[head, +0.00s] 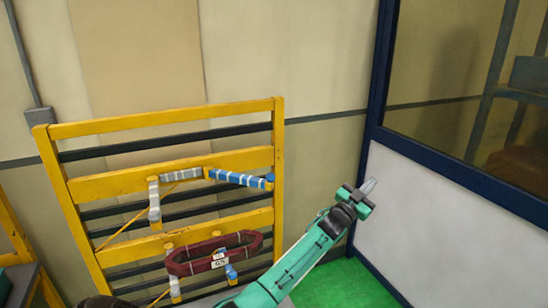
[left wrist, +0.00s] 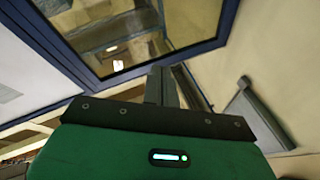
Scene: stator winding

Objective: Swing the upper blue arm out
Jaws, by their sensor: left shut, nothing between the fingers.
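The upper blue arm (head: 240,179) is a blue and white wrapped bar on the yellow rack, at the right end of a jointed chain. It slants slightly down to the right and ends near the rack's right post. Grey wrapped links (head: 180,174) run to its left. My left gripper (head: 371,186) is shut and empty, to the right of the rack and apart from the blue arm. In the left wrist view its shut fingers (left wrist: 162,85) point at the window and wall. My right gripper is not in view.
The yellow rack (head: 160,126) stands before a beige wall. A dark red ring (head: 213,260) with a white label hangs low on it, with a short blue piece (head: 231,273) beneath. A blue-framed window wall (head: 368,110) stands at right. Green floor (head: 345,285) shows between.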

